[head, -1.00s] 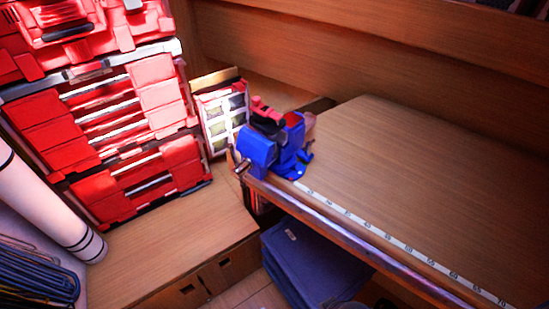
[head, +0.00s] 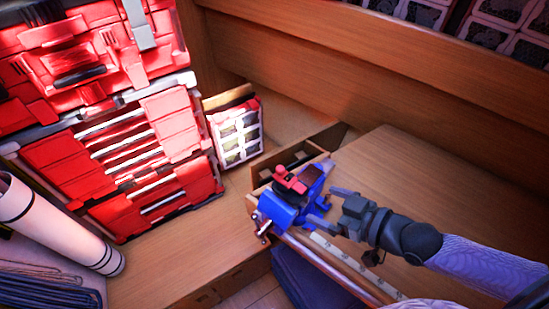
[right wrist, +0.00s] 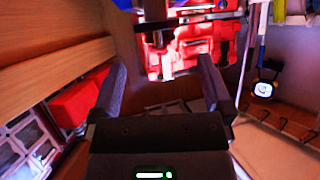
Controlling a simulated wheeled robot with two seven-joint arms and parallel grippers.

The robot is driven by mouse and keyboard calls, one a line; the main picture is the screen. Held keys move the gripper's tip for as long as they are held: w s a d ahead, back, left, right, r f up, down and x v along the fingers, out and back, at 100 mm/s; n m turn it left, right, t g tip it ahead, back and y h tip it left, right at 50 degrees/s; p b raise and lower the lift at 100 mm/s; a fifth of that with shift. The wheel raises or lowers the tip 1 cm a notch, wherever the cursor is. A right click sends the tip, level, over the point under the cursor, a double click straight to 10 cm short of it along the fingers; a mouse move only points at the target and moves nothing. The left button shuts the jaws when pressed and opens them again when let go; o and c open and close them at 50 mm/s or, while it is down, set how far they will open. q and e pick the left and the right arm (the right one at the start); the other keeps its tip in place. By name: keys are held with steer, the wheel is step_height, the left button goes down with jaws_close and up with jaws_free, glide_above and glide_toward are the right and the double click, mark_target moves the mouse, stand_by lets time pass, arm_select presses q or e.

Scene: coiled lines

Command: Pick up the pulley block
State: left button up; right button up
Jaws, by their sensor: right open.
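A blue vise (head: 283,208) is fixed at the near left corner of the workbench. A red and black piece (head: 290,183) sits at its top; I cannot tell whether it is the pulley block or part of the vise. No other thing is clearly a pulley block. My right gripper (head: 321,204) is open and empty, just right of the vise, its fingers pointing left toward it. In the right wrist view its two fingers (right wrist: 161,75) stand wide apart with nothing between them. My left gripper is not in view.
The wooden workbench (head: 400,165) is clear behind my right arm. A measuring strip (head: 325,245) runs along its front edge. Stacked red toolboxes (head: 110,140) and a white roll (head: 60,225) stand at left. A small organizer case (head: 237,133) leans behind the vise.

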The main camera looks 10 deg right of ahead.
mark_target(293, 190)
steer(key=x, duration=0.4)
steer(key=shift+a+r+b, duration=0.1)
steer(key=shift+r+b, duration=0.05)
steer(key=shift+b, duration=0.15)
steer(key=x, duration=0.5)
steer(key=shift+w, duration=0.2)
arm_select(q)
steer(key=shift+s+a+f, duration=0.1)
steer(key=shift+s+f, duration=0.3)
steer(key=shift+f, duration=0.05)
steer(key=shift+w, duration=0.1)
arm_select(e)
jaws_close()
